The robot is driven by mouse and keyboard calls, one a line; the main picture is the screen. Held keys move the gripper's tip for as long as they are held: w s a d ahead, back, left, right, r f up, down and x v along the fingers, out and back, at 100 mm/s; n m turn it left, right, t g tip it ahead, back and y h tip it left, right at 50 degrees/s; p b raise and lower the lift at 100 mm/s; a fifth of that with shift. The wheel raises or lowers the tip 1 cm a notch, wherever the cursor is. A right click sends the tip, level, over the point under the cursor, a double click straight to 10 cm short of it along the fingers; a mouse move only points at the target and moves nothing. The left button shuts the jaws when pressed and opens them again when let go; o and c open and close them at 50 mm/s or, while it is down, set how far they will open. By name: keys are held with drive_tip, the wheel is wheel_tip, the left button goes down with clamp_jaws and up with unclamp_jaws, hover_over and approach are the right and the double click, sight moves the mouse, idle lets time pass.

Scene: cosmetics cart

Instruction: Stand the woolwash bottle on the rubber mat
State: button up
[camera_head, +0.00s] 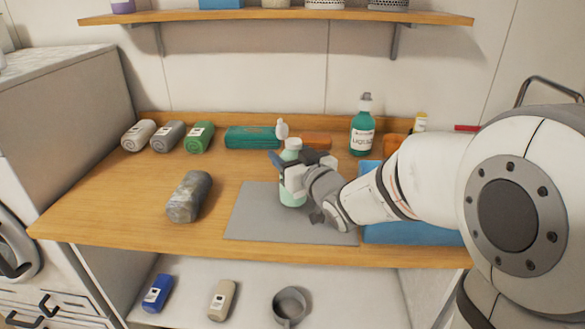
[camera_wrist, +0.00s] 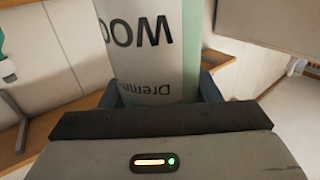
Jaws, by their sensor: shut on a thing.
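The woolwash bottle (camera_head: 292,190), pale green with a white cap, is upright above the grey rubber mat (camera_head: 258,224). Its base shows against the mat's middle; I cannot tell whether it touches. My gripper (camera_head: 298,172) comes from the right and is shut on the bottle's body. In the wrist view the bottle (camera_wrist: 150,50) fills the space between my gripper's fingers (camera_wrist: 160,92), with upside-down label letters "WOO" showing. My gripper hides part of the bottle and some of the mat's right side.
A shelf (camera_head: 275,15) hangs above.

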drive_tip(key=shift+f, duration=1.4)
drive_tip(key=shift+f+b, duration=0.15)
drive_tip(key=shift+b, duration=0.15)
drive_tip(key=o, duration=1)
